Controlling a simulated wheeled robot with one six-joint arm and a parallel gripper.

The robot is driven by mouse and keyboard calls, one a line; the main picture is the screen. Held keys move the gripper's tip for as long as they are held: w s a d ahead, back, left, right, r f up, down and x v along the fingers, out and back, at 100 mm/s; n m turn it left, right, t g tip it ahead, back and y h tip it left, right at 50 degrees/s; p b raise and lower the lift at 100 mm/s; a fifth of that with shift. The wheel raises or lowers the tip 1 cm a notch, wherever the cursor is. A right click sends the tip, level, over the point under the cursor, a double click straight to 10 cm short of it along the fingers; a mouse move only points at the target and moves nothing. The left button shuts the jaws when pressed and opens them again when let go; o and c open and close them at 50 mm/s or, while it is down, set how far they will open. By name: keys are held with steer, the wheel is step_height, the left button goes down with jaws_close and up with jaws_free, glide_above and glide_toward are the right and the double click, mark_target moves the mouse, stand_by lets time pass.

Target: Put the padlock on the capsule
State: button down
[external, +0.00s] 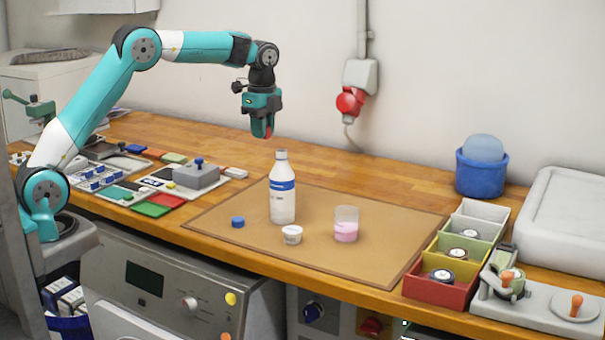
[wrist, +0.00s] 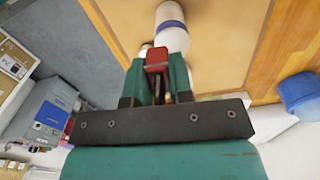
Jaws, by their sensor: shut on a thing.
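My gripper (external: 263,129) is shut on a small red thing (external: 269,131), which looks like the padlock, and holds it in the air above the bench, behind the bottle. In the wrist view the red padlock (wrist: 156,56) sits between the fingers, with a thin metal part below it, partly hidden. A small round blue cap (external: 238,221) lies on the brown mat (external: 350,270) at its left; it may be the capsule, but I cannot tell for sure. My gripper is well above it and apart from it.
On the mat stand a white bottle (external: 283,205) with a blue band, a small white pot (external: 292,235) and a glass (external: 346,225) of pink liquid. Coloured bins (external: 432,292) and a blue tub (external: 482,175) are at right. Bare bench lies behind the mat.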

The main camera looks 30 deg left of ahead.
steer(key=s+d+r+n+p, duration=0.1)
steer(key=s+d, duration=0.3)
steer(key=d, duration=0.2)
steer(key=s+d+r, duration=0.1)
steer(key=s+d, duration=0.2)
steer(key=d, duration=0.3)
steer(key=p, duration=0.3)
glide_above(293, 230)
step_height(293, 230, down, 15)
steer(key=shift+r, duration=0.1)
steer(key=shift+f+p, duration=0.35)
steer(key=shift+f, duration=2.2)
steer(key=shift+f, duration=0.1)
steer(key=c, duration=1.1)
jaws_free()
steer(key=shift+f, duration=0.1)
steer(key=shift+o, duration=0.4)
